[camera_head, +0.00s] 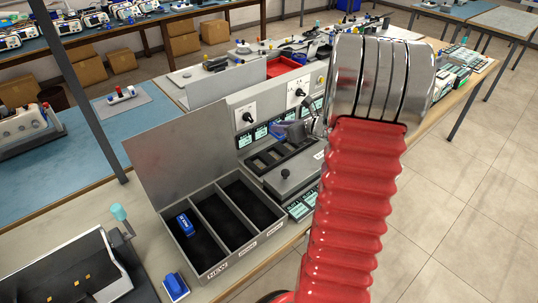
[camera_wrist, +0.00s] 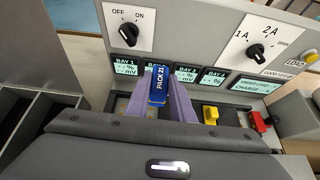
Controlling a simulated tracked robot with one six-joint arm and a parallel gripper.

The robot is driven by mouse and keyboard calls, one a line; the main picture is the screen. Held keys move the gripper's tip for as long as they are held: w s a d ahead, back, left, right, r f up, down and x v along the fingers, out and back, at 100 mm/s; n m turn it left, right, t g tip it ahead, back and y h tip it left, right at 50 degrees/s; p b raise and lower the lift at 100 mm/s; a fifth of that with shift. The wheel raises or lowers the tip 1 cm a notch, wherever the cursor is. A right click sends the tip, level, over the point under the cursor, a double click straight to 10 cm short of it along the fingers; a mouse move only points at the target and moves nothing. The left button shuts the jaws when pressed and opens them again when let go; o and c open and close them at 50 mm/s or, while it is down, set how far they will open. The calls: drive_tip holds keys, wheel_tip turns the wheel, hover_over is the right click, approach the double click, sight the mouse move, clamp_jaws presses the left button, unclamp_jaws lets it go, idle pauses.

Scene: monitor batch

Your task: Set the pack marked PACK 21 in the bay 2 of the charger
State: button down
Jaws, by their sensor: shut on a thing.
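The blue pack marked PACK 21 (camera_wrist: 159,86) is upright between the two purple fingers of my gripper (camera_wrist: 165,105) in the wrist view. My gripper is shut on it. The grey charger (camera_wrist: 195,45) stands behind, with screens reading BAY 1 (camera_wrist: 126,68), BAY 3 (camera_wrist: 186,74) and BAY 4 (camera_wrist: 212,77). The pack covers most of the screen between BAY 1 and BAY 3. The pack's lower end and the slot under it are hidden, so I cannot tell whether they touch. In the head view my gripper (camera_head: 292,130) is over the charger's dark bays (camera_head: 268,158).
An open grey case (camera_head: 228,262) with three compartments stands left of the charger; a blue pack (camera_head: 185,224) lies in its left one. Another blue pack (camera_head: 175,286) is on the table in front.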

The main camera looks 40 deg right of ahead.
drive_tip(key=shift+w+a, duration=0.2)
drive_tip(key=shift+f, duration=3.1)
drive_tip(key=shift+f, duration=0.1)
drive_tip(key=shift+f, duration=1.8)
drive_tip(key=shift+f, duration=0.1)
drive_tip(key=c, duration=1.5)
unclamp_jaws()
drive_tip(key=shift+c, duration=0.2)
